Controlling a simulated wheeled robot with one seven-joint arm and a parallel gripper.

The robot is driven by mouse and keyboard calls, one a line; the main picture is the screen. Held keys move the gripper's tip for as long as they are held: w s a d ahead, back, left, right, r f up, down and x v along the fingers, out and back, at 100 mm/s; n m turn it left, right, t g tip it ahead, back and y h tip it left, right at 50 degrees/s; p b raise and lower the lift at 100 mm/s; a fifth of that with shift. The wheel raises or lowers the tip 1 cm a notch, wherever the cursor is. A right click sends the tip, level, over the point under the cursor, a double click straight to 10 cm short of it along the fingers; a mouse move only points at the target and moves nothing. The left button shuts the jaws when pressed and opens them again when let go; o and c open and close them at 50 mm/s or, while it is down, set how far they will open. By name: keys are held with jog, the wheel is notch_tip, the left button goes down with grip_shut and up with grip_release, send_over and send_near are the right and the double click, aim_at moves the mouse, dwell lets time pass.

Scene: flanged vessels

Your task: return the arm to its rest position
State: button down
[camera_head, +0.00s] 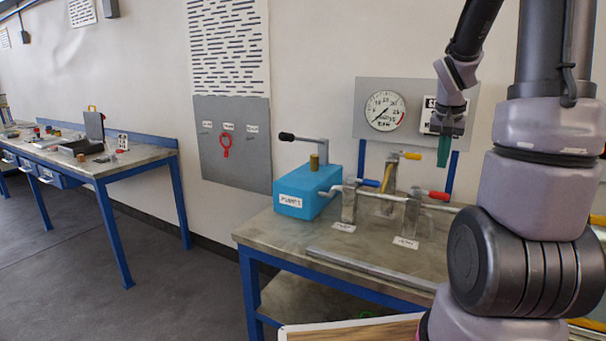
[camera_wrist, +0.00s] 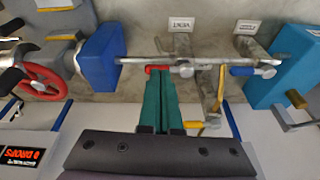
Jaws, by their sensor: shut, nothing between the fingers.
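My gripper (camera_head: 442,162) hangs from my arm in front of the gauge board, above the valve manifold on the near bench. Its green fingers point down and are shut with nothing between them. In the wrist view the shut fingers (camera_wrist: 160,74) reach toward the manifold pipe (camera_wrist: 200,61), with the red valve handle (camera_wrist: 158,69) just beyond their tips. In the head view that red handle (camera_head: 439,196) lies below the gripper, apart from it. A yellow handle (camera_head: 412,156) and a blue handle (camera_head: 371,183) are to the left.
A blue pump box (camera_head: 305,190) with a black lever stands on the bench (camera_head: 275,238). The pressure gauge (camera_head: 385,111) is behind. A blue block (camera_wrist: 100,57) and a red wheel (camera_wrist: 45,76) show in the wrist view. Another bench (camera_head: 140,155) stands far left; open floor lies between.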

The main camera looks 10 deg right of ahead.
jog(key=s+a+r+n+t+y, duration=0.1)
jog(key=s+a+r+t+y, duration=0.1)
jog(key=s+a+r, duration=0.5)
jog(key=s+a+r+n+t+y, duration=0.1)
jog(key=s+a+r+n+t, duration=0.1)
jog(key=s+a+r, duration=0.5)
jog(key=s+a, duration=0.3)
jog(key=a, duration=0.3)
jog(key=shift+s+r+n+t+y, duration=0.2)
jog(key=shift+s+n+t+y, duration=0.1)
jog(key=shift+y, duration=0.1)
